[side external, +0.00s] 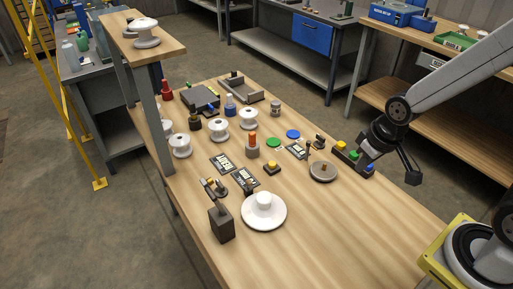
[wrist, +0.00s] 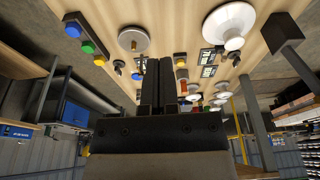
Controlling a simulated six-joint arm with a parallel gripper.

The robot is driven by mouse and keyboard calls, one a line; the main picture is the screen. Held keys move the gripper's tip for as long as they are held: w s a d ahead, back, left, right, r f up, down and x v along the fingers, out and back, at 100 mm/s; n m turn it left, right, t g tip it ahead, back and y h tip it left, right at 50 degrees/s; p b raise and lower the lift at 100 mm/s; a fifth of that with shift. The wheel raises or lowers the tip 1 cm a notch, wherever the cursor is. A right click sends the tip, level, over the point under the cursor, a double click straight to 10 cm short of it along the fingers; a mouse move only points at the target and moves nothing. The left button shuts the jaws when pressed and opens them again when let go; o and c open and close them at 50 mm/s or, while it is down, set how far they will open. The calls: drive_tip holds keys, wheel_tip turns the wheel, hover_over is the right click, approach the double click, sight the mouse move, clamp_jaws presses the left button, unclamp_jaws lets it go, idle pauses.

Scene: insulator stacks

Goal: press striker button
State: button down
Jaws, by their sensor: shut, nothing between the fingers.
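A dark box with yellow, green and blue buttons (side external: 353,156) sits at the table's right edge; it also shows at the upper left of the wrist view (wrist: 87,46). A single yellow button on a dark base (side external: 271,168) stands mid-table; it also shows in the wrist view (wrist: 181,61). I cannot tell which one is the striker button. My gripper (side external: 412,178) is beside the table's right edge, right of the three-button box and apart from it. Its dark fingers (wrist: 158,85) are shut and empty in the wrist view.
A round grey disc with a knob (side external: 323,171) lies near the three-button box. A white insulator (side external: 263,209) stands at the front, with more spools (side external: 219,129) behind. An orange-topped post (side external: 252,145) stands mid-table. The front right tabletop is clear.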

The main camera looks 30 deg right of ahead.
drive_tip(key=shift+w, duration=0.1)
drive_tip(key=m+t+y, duration=0.1)
drive_tip(key=m+t, duration=0.6)
drive_tip(key=m, duration=0.1)
hover_over(274, 165)
wheel_tip(274, 165, down, 8)
drive_tip(key=shift+w+r, duration=0.15)
drive_tip(key=shift+r, duration=0.1)
drive_tip(key=shift+f, duration=0.1)
drive_tip(key=shift+f, duration=4.3)
